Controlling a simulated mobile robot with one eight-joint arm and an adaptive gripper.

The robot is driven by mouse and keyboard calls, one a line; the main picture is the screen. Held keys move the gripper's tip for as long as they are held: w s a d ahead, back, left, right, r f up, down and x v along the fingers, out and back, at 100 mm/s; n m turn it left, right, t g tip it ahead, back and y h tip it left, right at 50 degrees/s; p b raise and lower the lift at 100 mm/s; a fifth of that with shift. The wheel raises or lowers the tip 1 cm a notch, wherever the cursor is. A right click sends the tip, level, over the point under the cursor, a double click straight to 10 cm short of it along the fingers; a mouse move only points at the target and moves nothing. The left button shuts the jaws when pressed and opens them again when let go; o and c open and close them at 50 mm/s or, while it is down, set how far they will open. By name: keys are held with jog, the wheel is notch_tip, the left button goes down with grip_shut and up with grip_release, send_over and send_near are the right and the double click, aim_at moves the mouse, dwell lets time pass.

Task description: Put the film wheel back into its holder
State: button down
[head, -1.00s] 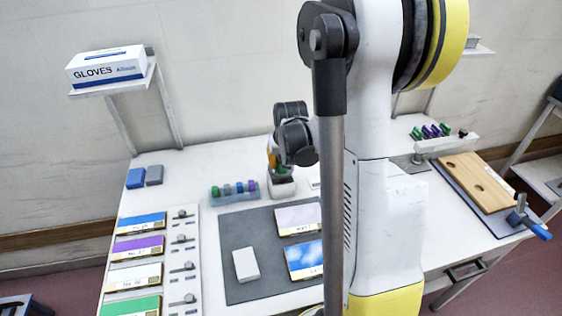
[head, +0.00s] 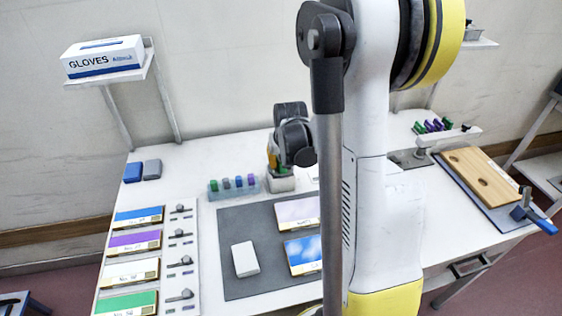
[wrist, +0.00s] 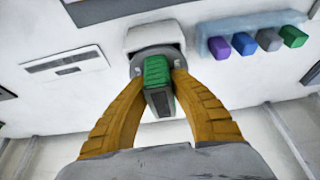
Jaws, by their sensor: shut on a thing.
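In the wrist view my gripper (wrist: 160,80) has its two orange fingers closed on the green-bodied film wheel (wrist: 157,68), which has dark grey parts. The holder, a pale block (wrist: 153,37), is right beside the wheel. The wheel overlaps its edge in this view, and I cannot tell whether it is seated or just above. In the head view my gripper (head: 273,164) points down over the pale holder block (head: 281,184) at the back of the table. The wheel is mostly hidden there by the fingers and wrist.
A clear rack of coloured pieces (head: 235,193) stands just left of the holder; it also shows in the wrist view (wrist: 252,38). A grey mat (head: 235,225) with a white block (head: 245,258) and sample cards lies in front. A wooden board (head: 480,177) lies at right.

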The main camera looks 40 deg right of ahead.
jog(key=shift+f, duration=0.2)
jog(key=c, duration=0.7)
grip_release()
jog(key=shift+r, duration=0.1)
jog(key=shift+r+p, duration=2.45)
jog(key=shift+r, duration=1.05)
